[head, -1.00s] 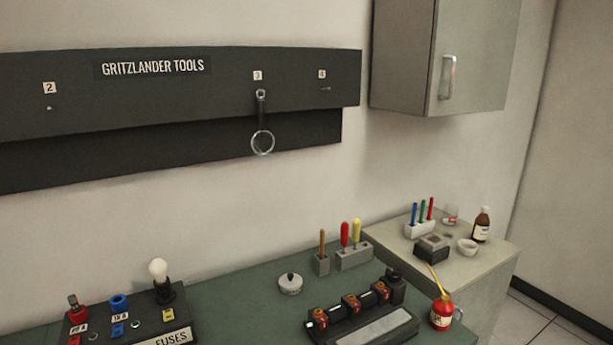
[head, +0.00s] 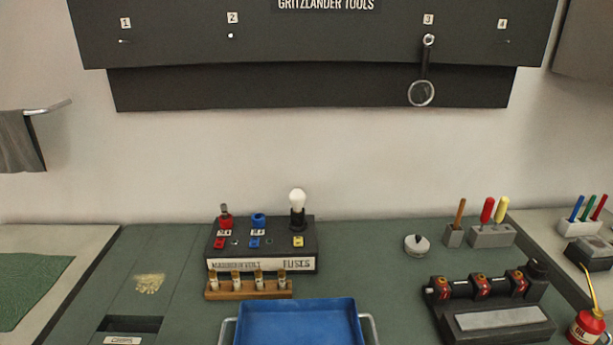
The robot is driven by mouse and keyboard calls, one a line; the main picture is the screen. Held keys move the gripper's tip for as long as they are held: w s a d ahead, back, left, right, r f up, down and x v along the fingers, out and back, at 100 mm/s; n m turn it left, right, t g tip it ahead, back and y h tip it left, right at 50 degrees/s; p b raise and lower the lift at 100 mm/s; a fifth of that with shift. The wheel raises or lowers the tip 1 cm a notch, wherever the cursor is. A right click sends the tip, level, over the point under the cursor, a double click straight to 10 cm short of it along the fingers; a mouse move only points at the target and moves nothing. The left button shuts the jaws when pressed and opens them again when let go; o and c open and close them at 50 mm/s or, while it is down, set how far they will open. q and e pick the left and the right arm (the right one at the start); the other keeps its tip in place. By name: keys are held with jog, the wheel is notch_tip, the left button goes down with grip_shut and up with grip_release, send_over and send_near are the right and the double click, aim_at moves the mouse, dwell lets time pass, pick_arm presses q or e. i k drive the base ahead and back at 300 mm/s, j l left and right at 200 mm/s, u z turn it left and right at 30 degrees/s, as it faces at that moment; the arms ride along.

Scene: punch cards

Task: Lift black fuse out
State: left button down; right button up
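A dark fuse box (head: 262,242) labelled FUSES stands on the green bench against the wall. At its right end a black fuse (head: 298,216) stands upright, with a white bulb-shaped top (head: 298,196) above it and a yellow tag (head: 299,241) in front. A red fuse (head: 225,221) stands at the left end of the box and a blue one (head: 258,220) in the middle. The lower ends of the fuses are hidden in the box. Neither of my grippers is in the head view.
A wooden rack (head: 249,291) with several small glass tubes sits right in front of the box. A blue tray (head: 299,304) with metal handles is nearer. A black device (head: 497,330), a round weight (head: 417,244) and a tool block (head: 492,236) stand to the right.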

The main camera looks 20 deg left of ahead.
aim_at(223, 206)
jog(key=u, duration=1.3)
